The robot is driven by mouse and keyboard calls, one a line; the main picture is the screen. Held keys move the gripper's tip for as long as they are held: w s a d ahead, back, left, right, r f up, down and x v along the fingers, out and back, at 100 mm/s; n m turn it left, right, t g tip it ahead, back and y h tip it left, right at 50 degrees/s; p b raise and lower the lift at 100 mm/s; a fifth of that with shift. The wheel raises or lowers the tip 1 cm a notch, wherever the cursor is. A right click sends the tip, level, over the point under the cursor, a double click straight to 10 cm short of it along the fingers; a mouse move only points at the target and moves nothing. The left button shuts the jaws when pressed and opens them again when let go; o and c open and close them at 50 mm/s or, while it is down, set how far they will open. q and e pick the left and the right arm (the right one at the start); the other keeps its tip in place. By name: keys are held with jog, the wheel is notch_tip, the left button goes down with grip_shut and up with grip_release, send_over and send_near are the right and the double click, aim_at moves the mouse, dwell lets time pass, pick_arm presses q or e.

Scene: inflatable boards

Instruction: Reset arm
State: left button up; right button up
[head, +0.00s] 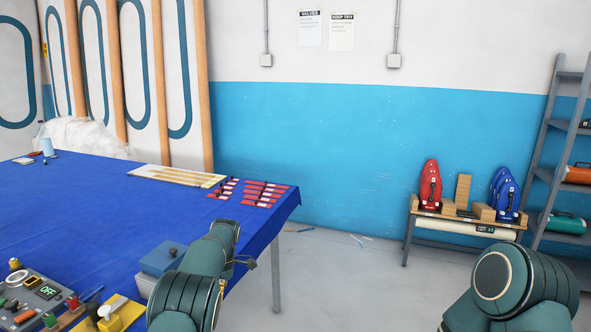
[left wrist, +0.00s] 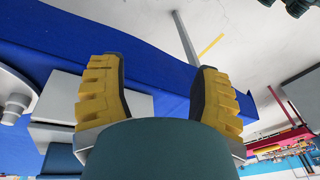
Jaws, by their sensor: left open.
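My left gripper (left wrist: 158,68) shows in the left wrist view. Its two yellow-and-black fingers stand wide apart with nothing between them. The blue-covered table (left wrist: 160,75) lies beyond the fingers. In the head view my left arm (head: 207,270) reaches over the near right part of the table (head: 110,205); its gripper is not clear there. My right arm (head: 515,290) shows at the lower right, off the table, and its gripper is out of view.
A blue-grey box (head: 163,258) stands close beside my left arm. A control panel (head: 32,300) is at the lower left. Red pieces (head: 264,192) lie near the table's right corner. A low bench (head: 465,221) and shelf (head: 541,180) stand right. Floor between table and bench is mostly clear.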

pick_arm(q)
jog(key=s+d+f+m+t+h, duration=0.1)
jog(key=s+d+f+m+h, duration=0.15)
jog(key=s+f+m, duration=0.95)
jog(key=s+d+f+m+t+h+b, duration=0.1)
jog(key=s+d, duration=0.3)
jog(key=s, duration=0.7)
jog(key=s+d+f+m+t+h, duration=0.1)
jog(key=s+d, duration=0.4)
jog(key=s, duration=0.7)
notch_tip(320, 180, down, 2)
jog(key=m+h, duration=0.1)
jog(key=m, duration=0.1)
jog(key=shift+d+m+t+b, duration=0.15)
jog(key=shift+m+t+b, duration=0.15)
jog(key=shift+m+b, duration=0.1)
jog(key=shift+h, duration=0.25)
